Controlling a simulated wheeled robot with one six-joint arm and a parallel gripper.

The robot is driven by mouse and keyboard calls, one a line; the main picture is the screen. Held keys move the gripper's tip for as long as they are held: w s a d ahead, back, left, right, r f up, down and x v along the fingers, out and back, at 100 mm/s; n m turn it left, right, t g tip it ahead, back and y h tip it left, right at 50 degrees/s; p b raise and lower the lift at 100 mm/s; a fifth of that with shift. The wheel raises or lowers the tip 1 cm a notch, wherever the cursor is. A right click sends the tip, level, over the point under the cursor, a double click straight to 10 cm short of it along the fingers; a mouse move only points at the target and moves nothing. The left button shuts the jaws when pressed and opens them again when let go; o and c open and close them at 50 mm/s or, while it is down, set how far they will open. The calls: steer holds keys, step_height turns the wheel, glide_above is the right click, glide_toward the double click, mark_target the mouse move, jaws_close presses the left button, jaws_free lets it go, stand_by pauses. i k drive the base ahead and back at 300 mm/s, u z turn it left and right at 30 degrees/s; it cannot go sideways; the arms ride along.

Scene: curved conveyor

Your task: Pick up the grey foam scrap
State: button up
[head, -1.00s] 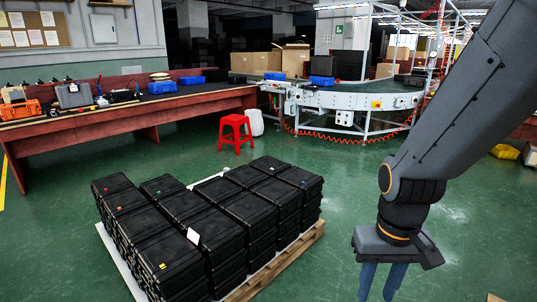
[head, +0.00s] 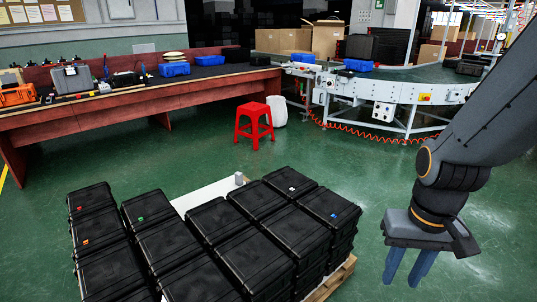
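A small grey block (head: 239,178), which looks like the grey foam scrap, stands at the far edge of the pallet stack, at the end of a bare white strip (head: 205,196). It is small in the head view and its details are hard to tell. My gripper (head: 402,286) hangs at the right, over the green floor, with its two blue fingers pointing down. The fingers are apart with nothing between them. The gripper is well to the right of the grey block.
Black cases (head: 240,250) are stacked on a wooden pallet (head: 330,281) in front of me. A red stool (head: 254,122) and a white sack (head: 277,110) stand beyond it. A long workbench (head: 120,105) and the curved conveyor (head: 390,90) are behind. The floor right of the pallet is clear.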

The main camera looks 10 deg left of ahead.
mark_target(239, 178)
steer(key=z, duration=0.95)
steer(key=i, duration=4.25)
steer(key=u, duration=1.4)
steer(key=i, duration=1.05)
steer(key=u, duration=2.2)
